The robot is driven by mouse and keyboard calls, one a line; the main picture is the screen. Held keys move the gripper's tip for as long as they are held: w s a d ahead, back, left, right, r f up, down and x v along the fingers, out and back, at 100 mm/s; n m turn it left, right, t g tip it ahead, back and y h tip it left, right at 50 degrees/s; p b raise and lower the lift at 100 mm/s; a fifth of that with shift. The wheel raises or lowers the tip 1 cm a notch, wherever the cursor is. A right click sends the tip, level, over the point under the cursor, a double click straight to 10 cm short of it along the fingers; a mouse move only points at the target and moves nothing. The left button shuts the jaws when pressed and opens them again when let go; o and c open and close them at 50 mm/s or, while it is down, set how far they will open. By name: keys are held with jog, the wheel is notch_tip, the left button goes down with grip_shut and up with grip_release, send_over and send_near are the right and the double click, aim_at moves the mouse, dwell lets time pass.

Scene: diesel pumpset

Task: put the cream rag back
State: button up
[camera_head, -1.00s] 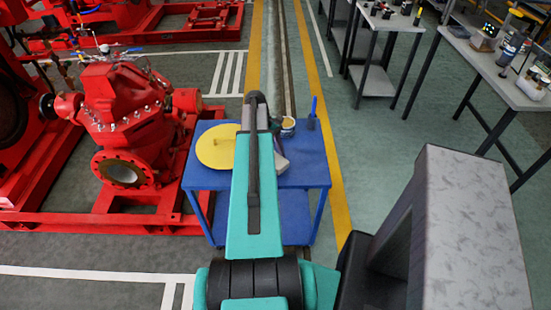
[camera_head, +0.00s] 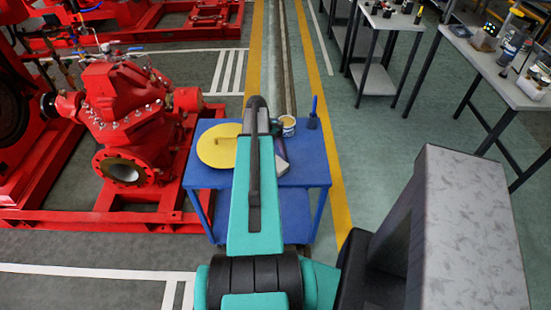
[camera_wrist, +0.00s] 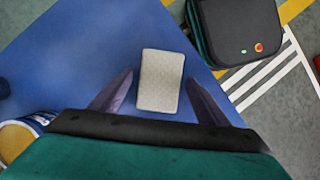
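The cream rag (camera_wrist: 160,80) is a pale, folded rectangular pad on the blue table top (camera_wrist: 75,70) in the wrist view. My gripper (camera_wrist: 157,88) is open, with one dark finger on either side of the rag and a visible gap to each. Whether the fingertips are level with the rag or above it I cannot tell. In the head view the rag (camera_head: 282,168) shows as a small pale patch beside my arm on the blue table (camera_head: 308,172), partly hidden by it.
A yellow round disc (camera_head: 217,147) lies on the table's left side. An open can (camera_head: 288,126) and a blue-handled brush (camera_head: 313,113) stand at the back right. The can also shows in the wrist view (camera_wrist: 18,137). A red pump (camera_head: 125,115) stands left of the table.

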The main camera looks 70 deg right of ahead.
jog(key=shift+r, duration=0.15)
jog(key=b+v, duration=0.3)
jog(key=v, duration=0.9)
dwell(0.4)
dwell(0.6)
